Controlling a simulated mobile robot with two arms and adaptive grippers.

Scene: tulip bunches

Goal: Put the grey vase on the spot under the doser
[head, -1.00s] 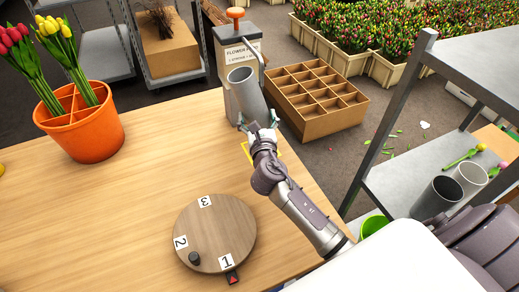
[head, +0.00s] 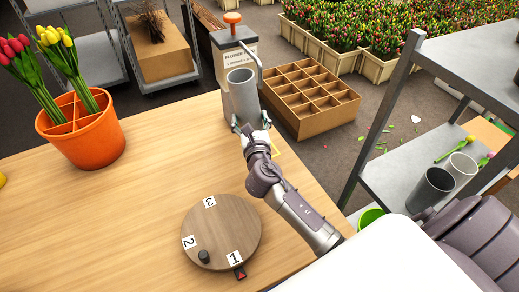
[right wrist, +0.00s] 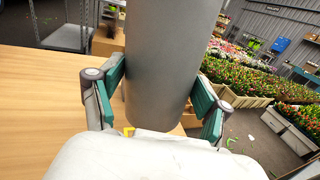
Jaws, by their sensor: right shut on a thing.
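The grey vase (head: 242,98) is nearly upright in front of the doser (head: 232,45), below its bent spout. My right gripper (head: 250,127) is shut on the vase low on its sides; the right wrist view shows the vase (right wrist: 172,60) between the two green finger pads (right wrist: 163,97). A yellow-outlined spot (head: 278,148) shows partly beside the gripper, and a small yellow piece shows near the vase's foot in the right wrist view. I cannot tell whether the vase touches the table. My left gripper is out of view.
An orange bucket (head: 90,145) with red and yellow tulips stands on the wooden table (head: 130,220). A numbered round turntable (head: 225,225) is at the front. A cardboard compartment box (head: 310,105) lies beyond the table. A grey shelf (head: 400,165) at right holds two more vases.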

